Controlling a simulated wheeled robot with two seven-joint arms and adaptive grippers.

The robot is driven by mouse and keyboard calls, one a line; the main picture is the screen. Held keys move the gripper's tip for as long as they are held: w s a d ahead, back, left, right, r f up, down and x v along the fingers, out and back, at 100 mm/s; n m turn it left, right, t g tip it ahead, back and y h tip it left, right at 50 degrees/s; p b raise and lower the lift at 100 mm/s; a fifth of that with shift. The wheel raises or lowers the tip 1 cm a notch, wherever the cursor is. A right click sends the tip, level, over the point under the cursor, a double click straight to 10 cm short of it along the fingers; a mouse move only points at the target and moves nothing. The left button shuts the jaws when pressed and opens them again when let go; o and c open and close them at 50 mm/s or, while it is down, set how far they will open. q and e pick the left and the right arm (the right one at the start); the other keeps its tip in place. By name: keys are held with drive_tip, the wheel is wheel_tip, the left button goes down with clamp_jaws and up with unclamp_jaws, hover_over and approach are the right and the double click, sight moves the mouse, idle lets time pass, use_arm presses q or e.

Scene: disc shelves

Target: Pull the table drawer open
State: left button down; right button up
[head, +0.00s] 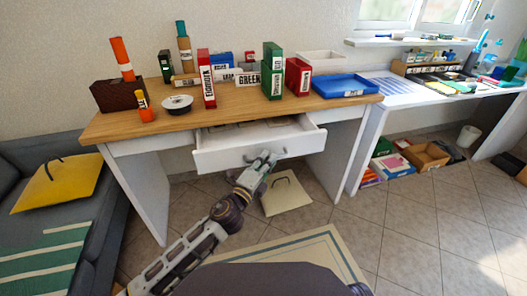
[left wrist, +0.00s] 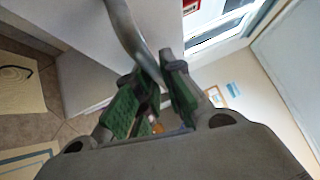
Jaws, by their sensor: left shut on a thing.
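The white table drawer (head: 258,146) is pulled partly out under the wooden-topped table (head: 238,109), and its inside shows from above. My left gripper (head: 262,160) is at the drawer's front face, shut on the drawer handle. In the left wrist view the curved grey metal handle (left wrist: 133,32) runs down between the green-padded fingers of my left gripper (left wrist: 158,82). The drawer front (left wrist: 85,30) fills the upper left there, and the open drawer shows at the upper right. My right gripper is in neither view.
Boxes, bottles and a blue tray (head: 345,86) stand on the tabletop. A grey sofa (head: 85,225) is at the left, a white desk (head: 405,98) at the right. A beige mat or cushion (head: 287,194) lies below the drawer. Tiled floor is free at the right.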

use_arm(q)
drive_tip(key=s+d, duration=0.1)
drive_tip(key=s, duration=0.5)
drive_tip(key=shift+d, duration=0.3)
drive_tip(key=shift+s, duration=0.1)
drive_tip(key=c, duration=1.8)
unclamp_jaws()
drive_tip(key=shift+s+a, duration=0.1)
drive_tip(key=shift+v, duration=3.6)
drive_tip(key=shift+f, duration=0.15)
